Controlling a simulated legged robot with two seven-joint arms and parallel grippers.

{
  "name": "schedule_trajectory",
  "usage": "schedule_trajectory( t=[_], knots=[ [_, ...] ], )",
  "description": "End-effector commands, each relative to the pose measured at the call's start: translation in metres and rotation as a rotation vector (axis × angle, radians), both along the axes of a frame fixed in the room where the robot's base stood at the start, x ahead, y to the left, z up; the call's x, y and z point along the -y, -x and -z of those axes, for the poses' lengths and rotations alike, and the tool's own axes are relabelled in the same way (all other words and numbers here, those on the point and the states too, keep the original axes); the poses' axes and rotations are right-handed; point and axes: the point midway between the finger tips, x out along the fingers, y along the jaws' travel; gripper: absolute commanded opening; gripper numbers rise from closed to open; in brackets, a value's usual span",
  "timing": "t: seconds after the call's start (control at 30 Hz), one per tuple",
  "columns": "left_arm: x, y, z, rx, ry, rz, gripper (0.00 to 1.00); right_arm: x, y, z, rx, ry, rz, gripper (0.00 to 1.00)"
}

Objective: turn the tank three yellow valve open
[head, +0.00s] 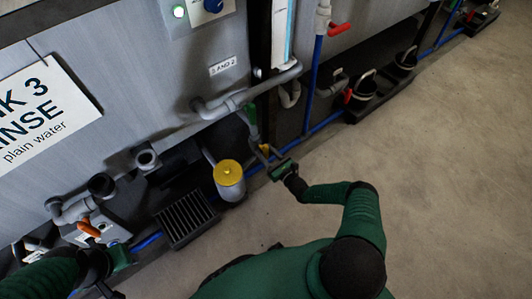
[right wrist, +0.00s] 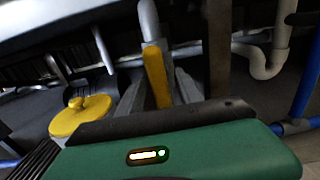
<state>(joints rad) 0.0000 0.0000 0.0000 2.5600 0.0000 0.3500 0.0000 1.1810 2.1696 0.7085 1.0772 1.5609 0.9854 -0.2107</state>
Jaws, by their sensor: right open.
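The yellow valve handle (head: 265,148) is small and partly hidden by my right gripper in the head view. In the right wrist view the yellow handle (right wrist: 155,76) hangs from a grey pipe, long side roughly up and down. My right gripper (head: 261,151) is open, with one finger on each side of the handle; I cannot tell whether either touches it. Tank three (head: 140,60) is the grey tank with the sign (head: 38,112) reading "3 RINSE plain water". My left gripper (head: 122,257) is at the lower left, low by the pipes; its fingers are not clear.
A grey canister with a yellow lid (head: 229,171) stands left of my right gripper. Nearby are a black grate (head: 187,218), an orange handle (head: 88,229), a green handle (head: 250,112) and a red handle (head: 340,28). A blue pipe (head: 325,122) runs along the floor. The floor at right is clear.

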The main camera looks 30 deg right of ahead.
Motion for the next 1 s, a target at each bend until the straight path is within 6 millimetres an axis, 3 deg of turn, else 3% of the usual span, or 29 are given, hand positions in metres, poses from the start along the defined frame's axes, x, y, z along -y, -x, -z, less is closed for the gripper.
schedule_trajectory(
  t=[0.17,0.27,0.7,0.83,1.0],
  knots=[
    [0.0,0.0,-0.003,0.0,0.0,0.0,0.36,0.001,0.003,-0.002,0.001,0.0,0.001,0.42],
    [0.0,0.0,-0.011,0.0,0.0,0.0,0.36,0.002,0.016,-0.004,0.0,-0.001,0.002,0.42],
    [0.0,0.0,-0.051,0.0,0.0,0.0,0.36,0.012,0.137,-0.003,-0.001,-0.002,0.004,0.42],
    [0.0,0.0,-0.054,0.0,0.0,0.0,0.36,0.014,0.159,-0.001,-0.001,-0.002,0.002,0.42],
    [0.0,0.0,-0.054,0.0,0.0,0.0,0.36,0.014,0.168,0.001,-0.001,-0.002,0.0,0.42]
  ],
)
